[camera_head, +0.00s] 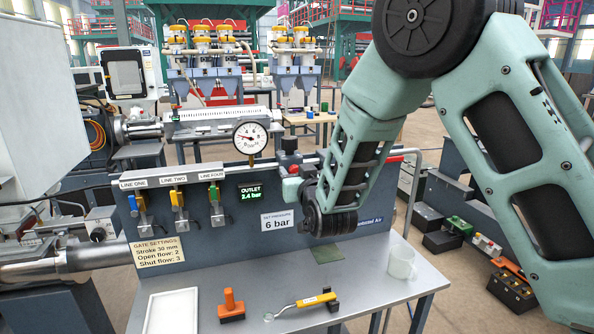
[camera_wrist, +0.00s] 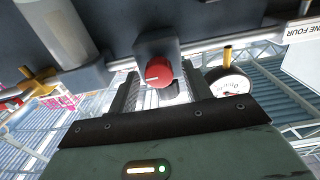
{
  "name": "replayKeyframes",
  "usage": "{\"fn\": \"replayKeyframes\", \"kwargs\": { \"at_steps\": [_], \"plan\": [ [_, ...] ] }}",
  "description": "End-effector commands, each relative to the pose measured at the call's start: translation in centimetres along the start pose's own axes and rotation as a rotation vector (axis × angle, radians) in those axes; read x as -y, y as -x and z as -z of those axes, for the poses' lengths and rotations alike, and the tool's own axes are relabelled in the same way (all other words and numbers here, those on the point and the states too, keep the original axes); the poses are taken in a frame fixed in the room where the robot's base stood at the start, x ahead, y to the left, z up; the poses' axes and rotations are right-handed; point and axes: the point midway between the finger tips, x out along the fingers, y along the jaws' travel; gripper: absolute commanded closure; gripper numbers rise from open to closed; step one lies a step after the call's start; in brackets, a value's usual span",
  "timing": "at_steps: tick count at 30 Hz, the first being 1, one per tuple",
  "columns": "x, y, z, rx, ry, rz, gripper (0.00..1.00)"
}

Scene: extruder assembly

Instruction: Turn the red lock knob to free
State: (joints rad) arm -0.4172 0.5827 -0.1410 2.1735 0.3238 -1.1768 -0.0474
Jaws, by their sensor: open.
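The red lock knob (camera_wrist: 158,71) is round with a white mark on its face and sits on a dark block (camera_wrist: 156,46) on the rail. In the wrist view, my gripper (camera_wrist: 159,84) is open, with one finger on each side of the knob. I cannot tell whether either finger touches it. A dark round part (camera_wrist: 169,93) shows just past the knob. In the head view, my gripper (camera_head: 294,188) is at the panel's top right, below a small red part (camera_head: 294,169); my wrist hides some of that area.
A pressure gauge (camera_head: 250,137) stands left of my gripper. Three gate levers (camera_head: 177,205) hang on the panel.

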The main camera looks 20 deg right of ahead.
Motion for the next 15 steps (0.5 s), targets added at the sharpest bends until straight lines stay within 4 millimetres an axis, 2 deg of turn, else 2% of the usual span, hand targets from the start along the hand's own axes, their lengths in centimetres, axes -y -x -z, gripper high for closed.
{"fn": "replayKeyframes", "kwargs": {
  "at_steps": [6,7,9,12,15],
  "plan": [
    [-0.01,-0.05,-0.04,0.0,0.0,0.0,0.51],
    [-0.02,-0.05,-0.04,0.0,0.0,0.0,0.53],
    [-0.01,-0.04,-0.04,0.0,0.0,0.0,0.73],
    [-0.01,-0.03,-0.03,0.0,0.0,0.0,0.96],
    [-0.01,-0.02,-0.03,0.0,0.0,0.0,0.95]
  ]
}}
